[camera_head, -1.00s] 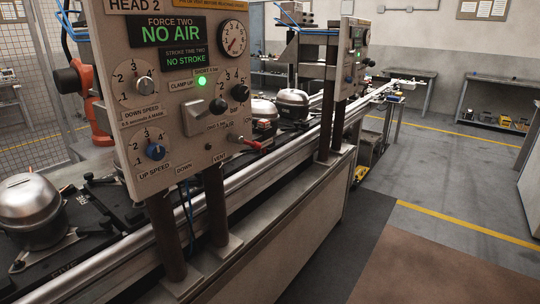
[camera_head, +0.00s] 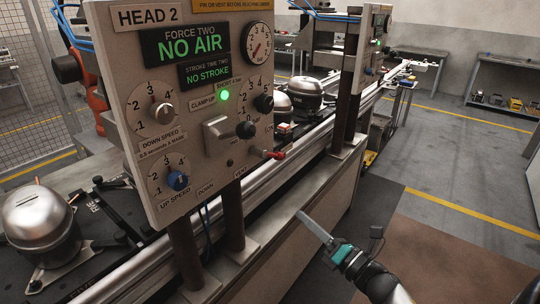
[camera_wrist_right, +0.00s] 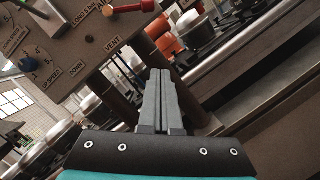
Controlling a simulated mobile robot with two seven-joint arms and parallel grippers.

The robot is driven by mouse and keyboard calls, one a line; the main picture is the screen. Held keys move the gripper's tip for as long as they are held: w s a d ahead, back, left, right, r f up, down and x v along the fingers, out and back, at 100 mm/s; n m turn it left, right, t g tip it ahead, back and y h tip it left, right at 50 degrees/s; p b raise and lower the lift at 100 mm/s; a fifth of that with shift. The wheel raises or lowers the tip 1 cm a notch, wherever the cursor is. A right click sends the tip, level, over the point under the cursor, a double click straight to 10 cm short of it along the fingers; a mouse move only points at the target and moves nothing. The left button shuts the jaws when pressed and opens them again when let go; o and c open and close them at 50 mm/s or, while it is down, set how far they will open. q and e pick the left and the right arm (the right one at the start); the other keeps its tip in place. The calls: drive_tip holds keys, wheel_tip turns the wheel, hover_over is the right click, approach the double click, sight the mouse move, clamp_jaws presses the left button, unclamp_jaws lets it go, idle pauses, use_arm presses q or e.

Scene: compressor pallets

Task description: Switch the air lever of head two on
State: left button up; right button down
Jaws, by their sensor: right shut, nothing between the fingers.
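The head two panel (camera_head: 140,72) is a beige upright plate labelled HEAD 2. Its green displays (camera_head: 190,46) read NO AIR and NO STROKE. A red-handled lever (camera_head: 267,153) sticks out to the right at the panel's lower right corner. In the right wrist view the red handle (camera_wrist_right: 134,6) shows at the top, by the VENT label and a partly cut-off label. My right gripper (camera_head: 302,217) is shut and empty, below and to the right of the lever, apart from it. Its closed fingers (camera_wrist_right: 160,76) point towards the panel's lower edge. My left gripper is out of view.
A grey lever with a black knob (camera_head: 245,130) stands out left of the red one. Two dark posts (camera_head: 232,215) carry the panel. A metal rail (camera_head: 285,180) runs behind. A silver compressor (camera_head: 40,220) sits at left.

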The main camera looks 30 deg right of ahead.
sight(272, 155)
use_arm(q)
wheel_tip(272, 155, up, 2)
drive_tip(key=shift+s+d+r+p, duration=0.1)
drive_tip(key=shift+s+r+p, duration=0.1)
drive_tip(key=shift+p, duration=0.8)
use_arm(e)
drive_tip(key=w+a+r+n+y, duration=0.1)
drive_tip(key=w+r+n, duration=0.2)
drive_tip(key=w+r, duration=0.6)
drive_tip(key=shift+w+a, duration=0.2)
drive_tip(key=shift+w, duration=0.3)
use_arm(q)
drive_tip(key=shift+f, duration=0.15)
use_arm(e)
drive_tip(key=shift+f+n, duration=0.1)
drive_tip(key=shift+n, duration=0.2)
use_arm(q)
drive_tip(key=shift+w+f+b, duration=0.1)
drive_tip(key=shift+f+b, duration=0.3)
drive_tip(key=shift+b, duration=0.15)
use_arm(e)
drive_tip(key=shift+d+n+y, duration=0.15)
drive_tip(key=shift+n+y, duration=0.15)
drive_tip(key=shift+y, duration=0.1)
